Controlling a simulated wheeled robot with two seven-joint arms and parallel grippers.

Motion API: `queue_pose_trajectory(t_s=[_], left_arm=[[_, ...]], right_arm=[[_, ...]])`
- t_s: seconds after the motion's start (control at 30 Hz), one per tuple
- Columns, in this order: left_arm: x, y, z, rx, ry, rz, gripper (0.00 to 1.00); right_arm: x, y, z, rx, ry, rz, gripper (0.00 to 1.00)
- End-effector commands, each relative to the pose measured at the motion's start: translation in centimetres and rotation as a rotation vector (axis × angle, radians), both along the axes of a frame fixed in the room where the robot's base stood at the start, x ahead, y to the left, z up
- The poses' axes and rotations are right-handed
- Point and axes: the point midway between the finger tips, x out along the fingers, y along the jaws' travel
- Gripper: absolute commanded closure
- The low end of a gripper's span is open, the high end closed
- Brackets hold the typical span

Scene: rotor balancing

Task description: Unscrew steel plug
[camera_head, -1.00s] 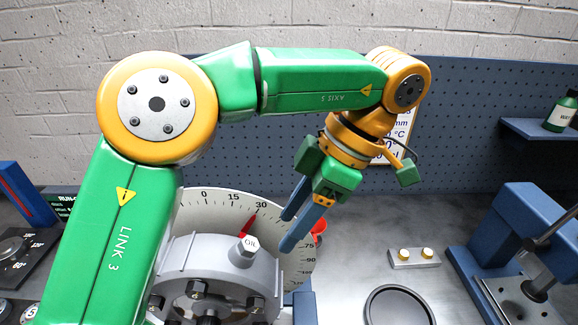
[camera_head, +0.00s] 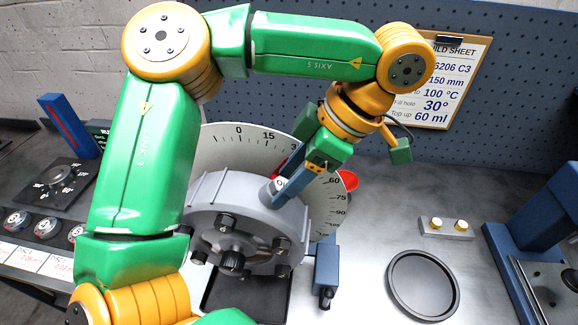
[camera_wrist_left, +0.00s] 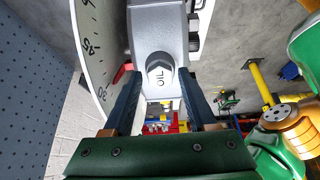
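The steel plug is a grey hex-headed cap marked OIL on the rim of the grey rotor housing (camera_head: 240,200). In the left wrist view the plug (camera_wrist_left: 160,74) sits between the two blue fingertips, with a gap visible on each side. My left gripper (camera_head: 283,187) is open at the plug and partly hides it in the head view. From these views I cannot tell whether the fingertips are beside the plug's head or just short of it. My right gripper is not in view.
A round angle dial (camera_head: 325,205) stands behind the housing. A red funnel-like item (camera_head: 348,180) is partly hidden. A black round dish (camera_head: 423,285) and a grey block with two brass pieces (camera_head: 446,229) lie to the right, near a blue press (camera_head: 535,235). Bench between is clear.

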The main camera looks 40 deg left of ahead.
Motion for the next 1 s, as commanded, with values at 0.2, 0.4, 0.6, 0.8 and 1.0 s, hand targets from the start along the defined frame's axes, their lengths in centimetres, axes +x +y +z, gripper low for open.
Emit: queue_pose_trajectory(t_s=[0.2,0.4,0.6,0.8,1.0], left_arm=[[0.0,0.0,0.0,0.000,0.000,0.000,0.99],[0.0,0.0,0.0,0.035,-0.057,0.117,1.00],[0.1,0.0,-0.1,0.197,-0.323,0.657,1.00],[0.1,0.0,-0.1,0.356,-0.588,1.198,1.00],[0.1,-0.1,0.1,0.415,-0.680,1.394,1.00]], right_arm=[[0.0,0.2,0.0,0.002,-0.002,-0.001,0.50],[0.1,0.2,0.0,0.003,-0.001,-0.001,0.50],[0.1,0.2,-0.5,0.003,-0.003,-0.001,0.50],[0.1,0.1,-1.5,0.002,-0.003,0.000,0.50],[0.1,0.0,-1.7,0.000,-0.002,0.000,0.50]])
